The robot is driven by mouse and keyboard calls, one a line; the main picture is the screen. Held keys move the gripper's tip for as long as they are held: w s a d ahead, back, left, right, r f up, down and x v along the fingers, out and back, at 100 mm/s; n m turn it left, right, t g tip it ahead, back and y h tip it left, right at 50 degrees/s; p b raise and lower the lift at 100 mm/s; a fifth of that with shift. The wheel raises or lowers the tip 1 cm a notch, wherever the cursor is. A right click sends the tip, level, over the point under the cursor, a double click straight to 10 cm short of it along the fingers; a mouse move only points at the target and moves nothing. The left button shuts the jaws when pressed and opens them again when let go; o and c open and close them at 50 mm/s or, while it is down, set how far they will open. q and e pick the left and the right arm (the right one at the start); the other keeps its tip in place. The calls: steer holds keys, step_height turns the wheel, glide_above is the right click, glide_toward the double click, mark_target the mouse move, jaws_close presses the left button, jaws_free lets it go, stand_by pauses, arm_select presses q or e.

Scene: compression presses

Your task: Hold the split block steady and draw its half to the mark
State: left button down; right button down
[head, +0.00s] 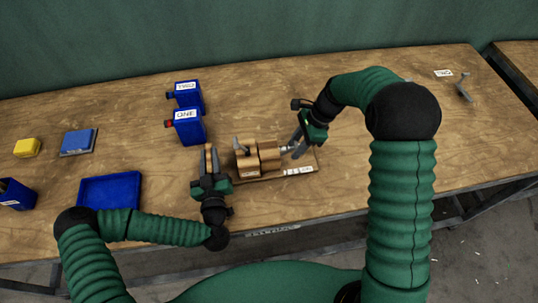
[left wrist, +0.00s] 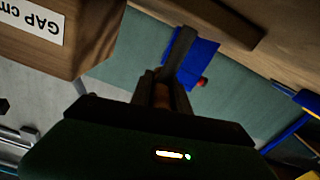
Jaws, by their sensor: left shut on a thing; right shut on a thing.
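The split wooden block (head: 256,158) stands on a thin wooden base (head: 270,176) with a white label (head: 299,170) at its front right. A dark lever stands on its left half. In the left wrist view a wooden block face with a label reading "GAP cm" (left wrist: 36,18) shows at the upper left. My left gripper (head: 209,152) is left of the block, shut on a slim brown piece (left wrist: 161,96); whether this joins the block is unclear. My right gripper (head: 296,142) is shut on a pale metal handle (head: 286,149) at the block's right side.
Blue boxes labelled TWO (head: 187,94) and ONE (head: 187,127) stand behind. A blue tray (head: 108,191), a blue pad (head: 78,142), a yellow block (head: 27,147) and a dark blue bin (head: 17,194) lie left. A grey bracket (head: 464,88) lies far right. The table right of my right arm is mostly clear.

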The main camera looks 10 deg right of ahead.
steer(key=shift+w+d, duration=0.1)
steer(key=shift+d, duration=1.85)
steer(key=c, duration=0.9)
jaws_free()
steer(key=shift+r, duration=0.15)
arm_select(q)
steer(key=c, duration=1.2)
jaws_free()
arm_select(e)
steer(key=v, duration=1.1)
steer(key=shift+d+r, duration=0.15)
steer(key=shift+r, duration=0.15)
arm_select(q)
steer(key=shift+o, duration=0.2)
